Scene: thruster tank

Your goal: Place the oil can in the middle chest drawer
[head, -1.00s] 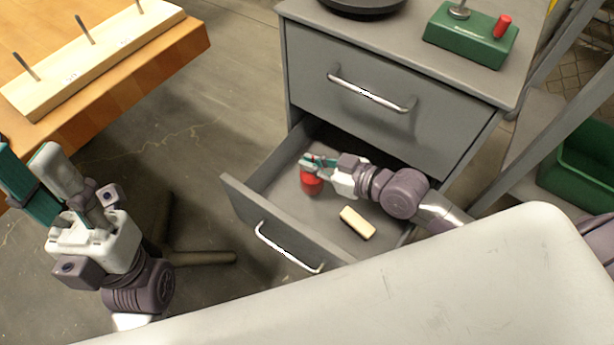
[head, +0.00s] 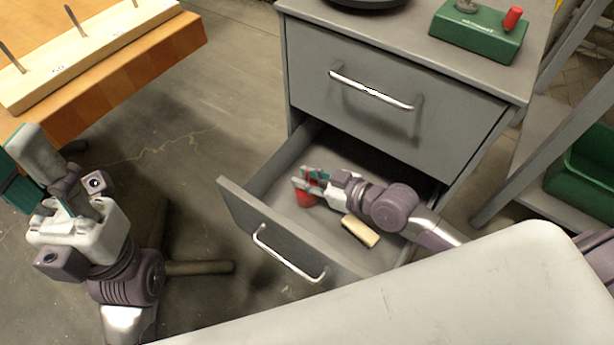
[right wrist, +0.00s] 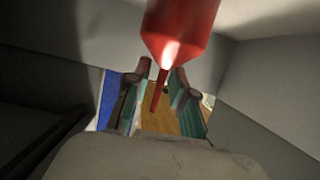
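The red oil can (head: 305,198) is inside the open drawer (head: 236,200), near its left end, and looks upright. My right gripper (head: 310,180) is in the drawer at the can's top. In the right wrist view the oil can (right wrist: 182,28) shows large, its thin spout between the two fingers of the right gripper (right wrist: 160,88). Gaps show on both sides of the spout, so the fingers stand apart. The can's base is out of that view. My left gripper (head: 30,170) is open and empty at the far left, away from the chest.
A tan block (head: 360,231) lies in the drawer beside my right wrist. The drawer above (head: 400,90) is shut. A green device with a red knob (head: 478,32) stands on the chest top. A wooden table (head: 150,55) with a pegged board is at upper left.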

